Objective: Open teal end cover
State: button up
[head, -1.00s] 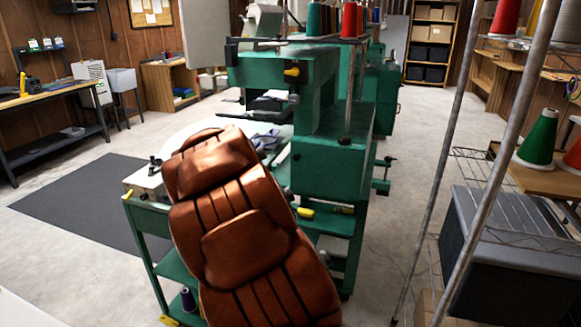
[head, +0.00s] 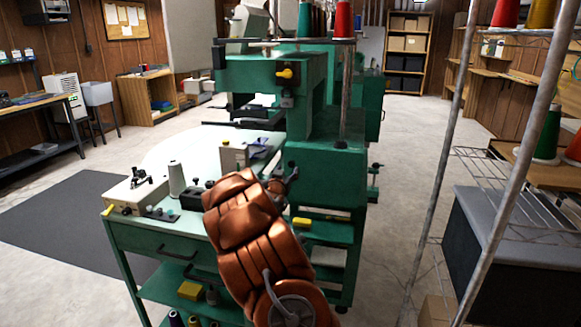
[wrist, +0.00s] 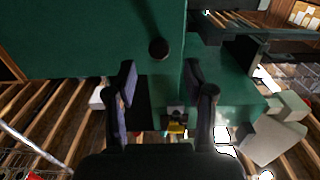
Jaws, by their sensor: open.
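The teal machine (head: 325,175) stands in the middle of the head view, its lower box-shaped end facing me. In the wrist view a flat teal panel (wrist: 85,40) with a round black knob (wrist: 158,48) fills the top left; it appears to be the end cover, and it looks closed. My gripper (wrist: 160,75) is open and empty, its two dark fingers apart on either side below the knob, not touching it. In the head view my gripper (head: 285,180) is small and dark at the left edge of the box, partly hidden by my brown arm.
A teal cart (head: 150,238) with a white spool (head: 176,180) and small boxes stands left of my arm. A wire rack (head: 497,225) with thread cones and a dark bin (head: 510,255) are at the right. Floor between machine and rack is clear.

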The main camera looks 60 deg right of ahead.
aim_at(291, 165)
jog(key=x, duration=0.3)
jog(key=shift+s+f, duration=0.1)
jog(key=shift+w+d, duration=0.3)
jog(key=shift+d, duration=0.3)
jog(key=shift+w+d, duration=0.15)
jog(key=shift+d, duration=0.4)
jog(key=shift+c, duration=0.2)
grip_shut()
